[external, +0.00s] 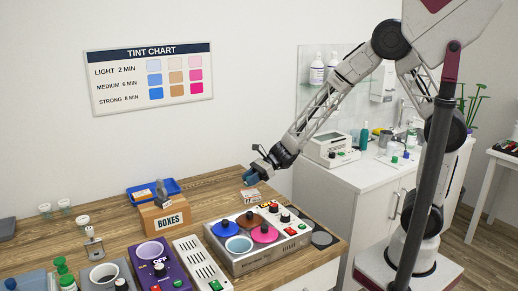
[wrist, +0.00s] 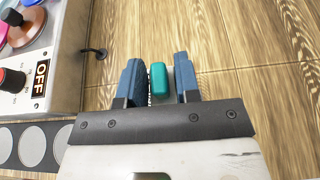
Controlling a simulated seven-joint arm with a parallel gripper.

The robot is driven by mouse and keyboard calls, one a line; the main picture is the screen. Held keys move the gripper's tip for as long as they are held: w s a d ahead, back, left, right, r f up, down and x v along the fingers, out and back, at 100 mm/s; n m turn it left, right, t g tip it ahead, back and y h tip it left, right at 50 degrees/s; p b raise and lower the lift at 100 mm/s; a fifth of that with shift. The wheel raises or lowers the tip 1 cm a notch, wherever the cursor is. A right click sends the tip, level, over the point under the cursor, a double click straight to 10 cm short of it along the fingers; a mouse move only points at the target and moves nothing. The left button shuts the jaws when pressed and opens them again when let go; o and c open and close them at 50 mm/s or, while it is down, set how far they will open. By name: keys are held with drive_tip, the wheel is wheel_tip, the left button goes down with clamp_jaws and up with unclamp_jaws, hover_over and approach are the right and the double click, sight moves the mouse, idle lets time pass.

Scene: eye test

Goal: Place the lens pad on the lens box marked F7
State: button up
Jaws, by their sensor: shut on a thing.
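My gripper (external: 249,180) has blue fingers pointing down above the wooden bench, behind the dye unit. In the wrist view its fingers (wrist: 160,82) are shut on a small teal pad, seemingly the lens pad (wrist: 158,78). A thin white strip with dark marks shows beside the left finger; I cannot tell what it belongs to. In the external view a small whitish box (external: 251,196) with tiny print shows just below the fingertips. I cannot tell whether the pad touches it. No F7 mark is readable in either view.
The dye unit (external: 243,262) with coloured pots and knobs stands just in front of my gripper. A cardboard box marked BOXES (external: 165,219) and a blue tray (external: 136,194) lie to the left. Bare bench (wrist: 230,40) surrounds the fingers on the right in the wrist view.

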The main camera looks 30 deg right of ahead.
drive_tip(key=shift+f, duration=1.6)
drive_tip(key=shift+f, duration=0.15)
drive_tip(key=o, duration=0.9)
drive_tip(key=v, duration=1.2)
drive_tip(key=shift+d, duration=0.1)
